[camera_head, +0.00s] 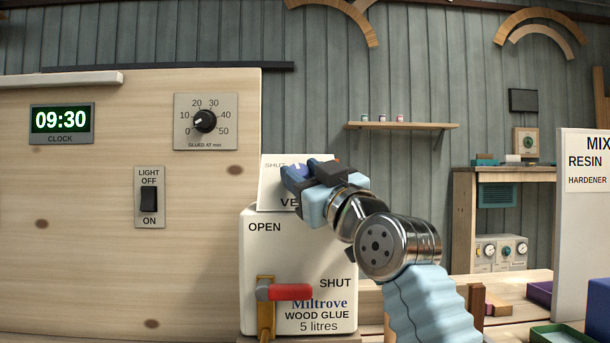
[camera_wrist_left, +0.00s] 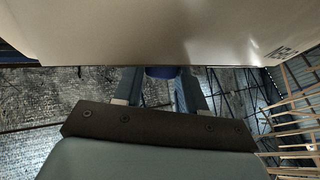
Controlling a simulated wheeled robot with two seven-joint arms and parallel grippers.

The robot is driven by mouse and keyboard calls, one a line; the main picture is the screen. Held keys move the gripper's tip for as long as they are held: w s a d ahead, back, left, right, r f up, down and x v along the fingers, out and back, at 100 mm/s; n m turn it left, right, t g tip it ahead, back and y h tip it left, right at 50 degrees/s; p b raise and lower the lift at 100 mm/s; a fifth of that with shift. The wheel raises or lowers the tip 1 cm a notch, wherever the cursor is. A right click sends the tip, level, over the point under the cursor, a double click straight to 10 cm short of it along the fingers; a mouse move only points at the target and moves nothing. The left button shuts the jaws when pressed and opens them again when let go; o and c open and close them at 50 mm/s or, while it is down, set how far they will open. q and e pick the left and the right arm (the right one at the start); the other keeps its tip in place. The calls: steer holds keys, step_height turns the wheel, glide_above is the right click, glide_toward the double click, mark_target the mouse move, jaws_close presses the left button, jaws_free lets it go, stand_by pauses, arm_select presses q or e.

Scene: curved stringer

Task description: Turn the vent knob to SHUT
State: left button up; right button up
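The white vent panel (camera_head: 272,192) stands above the glue can, with a faint SHUT label at its upper left and part of its name showing. In the left wrist view, a blue knob (camera_wrist_left: 163,72) shows between the two fingertips of my left gripper (camera_wrist_left: 160,88), close under the pale panel face (camera_wrist_left: 160,35). The fingers stand apart around it; I cannot tell whether both touch it. My right gripper is out of view.
Below the panel stands a white glue can (camera_head: 262,245) with its own OPEN and SHUT marks and a red lever (camera_head: 290,292). On the left board are a clock (camera_head: 62,122), a timer dial (camera_head: 204,121) and a light switch (camera_head: 149,199). A sign board (camera_head: 585,220) stands right.

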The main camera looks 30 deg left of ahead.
arm_select(q)
steer(key=o, duration=0.4)
steer(key=shift+w, duration=0.1)
steer(key=b+v, duration=0.5)
steer(key=v, duration=0.9)
steer(key=shift+a, duration=0.1)
steer(key=shift+c, duration=0.2)
